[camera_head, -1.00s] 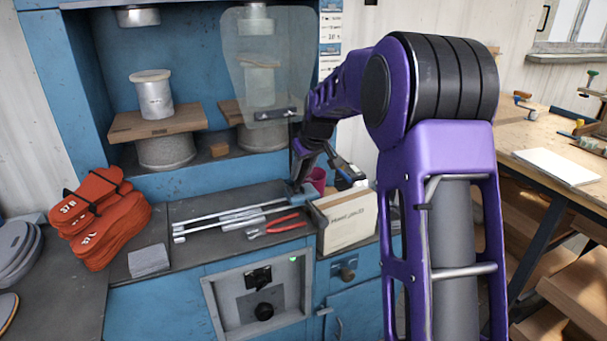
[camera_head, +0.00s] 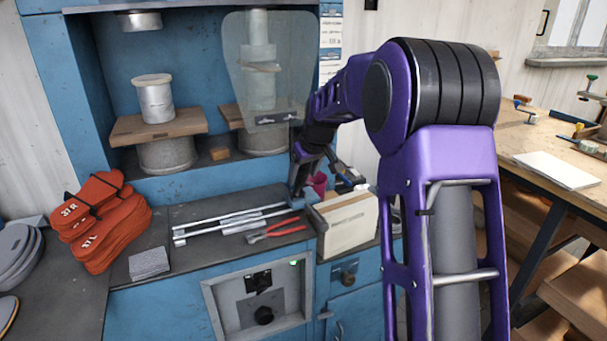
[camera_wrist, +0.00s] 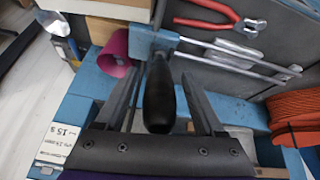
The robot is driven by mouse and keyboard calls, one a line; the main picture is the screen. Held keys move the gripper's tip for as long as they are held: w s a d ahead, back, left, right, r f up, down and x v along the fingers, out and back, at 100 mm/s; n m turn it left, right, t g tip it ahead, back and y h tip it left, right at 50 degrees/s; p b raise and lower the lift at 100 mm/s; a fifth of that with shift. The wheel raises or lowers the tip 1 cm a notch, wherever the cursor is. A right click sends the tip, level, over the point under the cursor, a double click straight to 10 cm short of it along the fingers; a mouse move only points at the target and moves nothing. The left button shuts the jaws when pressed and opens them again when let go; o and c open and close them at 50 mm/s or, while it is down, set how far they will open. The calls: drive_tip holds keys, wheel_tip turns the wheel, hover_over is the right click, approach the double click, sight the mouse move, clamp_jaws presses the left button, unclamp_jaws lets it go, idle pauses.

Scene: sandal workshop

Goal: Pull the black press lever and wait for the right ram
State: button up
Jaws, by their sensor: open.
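The lever's black handle (camera_wrist: 159,95) stands in the middle of the wrist view, between the two fingers of my gripper (camera_wrist: 160,78). The fingers are open on either side of it, and I see no grip on it. In the head view the end of my arm (camera_head: 298,180) hides the lever at the press's right edge. The right ram (camera_head: 258,35) shows through the clear guard (camera_head: 237,88). It is down, at or very near the top of the pale cylinder (camera_head: 259,88) below; the guard blurs the contact.
The left ram (camera_head: 140,21) is up, above its metal cylinder (camera_head: 154,102). On the ledge lie metal rods (camera_head: 228,217) and red-handled pliers (camera_head: 277,231). A pink cup (camera_head: 319,183) and a box (camera_head: 346,226) stand close to my gripper. Orange soles (camera_head: 110,225) lie left.

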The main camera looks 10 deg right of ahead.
drive_tip(key=p+v, duration=0.2)
drive_tip(key=v, duration=1.5)
drive_tip(key=shift+r, duration=0.2)
